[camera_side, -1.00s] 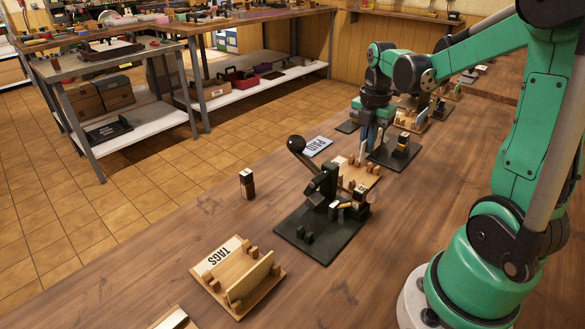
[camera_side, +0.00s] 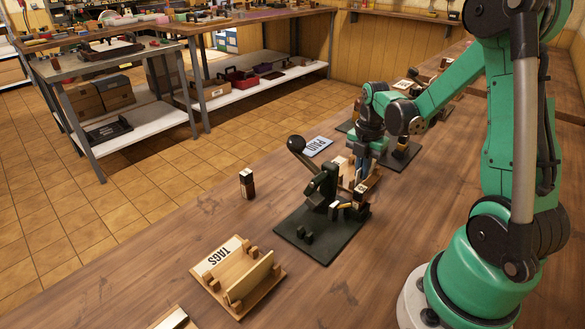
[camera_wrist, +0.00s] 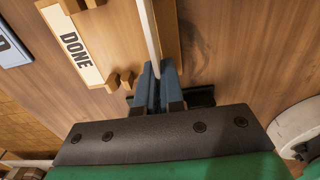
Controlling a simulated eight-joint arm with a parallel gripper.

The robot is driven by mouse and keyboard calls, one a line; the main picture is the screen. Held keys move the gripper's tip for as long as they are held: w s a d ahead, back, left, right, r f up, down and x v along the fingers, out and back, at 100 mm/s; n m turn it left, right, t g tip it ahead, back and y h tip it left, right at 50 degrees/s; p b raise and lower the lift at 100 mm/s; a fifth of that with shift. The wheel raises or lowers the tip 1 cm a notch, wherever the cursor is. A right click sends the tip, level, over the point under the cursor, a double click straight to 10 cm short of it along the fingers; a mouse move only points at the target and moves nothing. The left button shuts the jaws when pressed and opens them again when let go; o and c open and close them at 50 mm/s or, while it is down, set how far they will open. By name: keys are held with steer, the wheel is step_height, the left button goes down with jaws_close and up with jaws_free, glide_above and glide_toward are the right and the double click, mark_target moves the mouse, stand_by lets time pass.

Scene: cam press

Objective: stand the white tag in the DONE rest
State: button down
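The DONE rest (camera_side: 373,181) is a small wooden stand behind the black press in the side view. In the wrist view its white DONE label (camera_wrist: 76,48) and several short wooden pegs show on the left. My gripper (camera_side: 362,163) is low over this rest. In the wrist view my gripper (camera_wrist: 156,75) has its blue fingers closed on the white tag (camera_wrist: 150,30), seen edge-on as a thin pale strip. The tag is over or beside the rest's wooden part; I cannot tell whether its lower edge touches. My gripper hides much of the rest in the side view.
The black press (camera_side: 322,200) with a ball-ended lever stands just in front of the DONE rest. A blue-white PAID plate (camera_side: 318,146) lies beside it. The TAGS rest (camera_side: 213,286) holds a wooden plate in front. A small dark block (camera_side: 247,184) stands alone on open table.

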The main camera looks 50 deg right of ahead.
steer(key=shift+f, duration=0.35)
stand_by(0.6)
steer(key=shift+c, duration=1.7)
jaws_free()
steer(key=shift+r, duration=3.5)
steer(key=a+r+m+t, duration=0.2)
steer(key=a+m+t, duration=0.1)
steer(key=a+m, duration=0.6)
steer(key=a+r+m+t, duration=0.2)
steer(key=a+m+t, duration=0.2)
steer(key=a+m, duration=0.4)
steer(key=shift+w+a+r+m, duration=0.35)
steer(key=shift+a+m, duration=0.05)
steer(key=shift+m, duration=0.1)
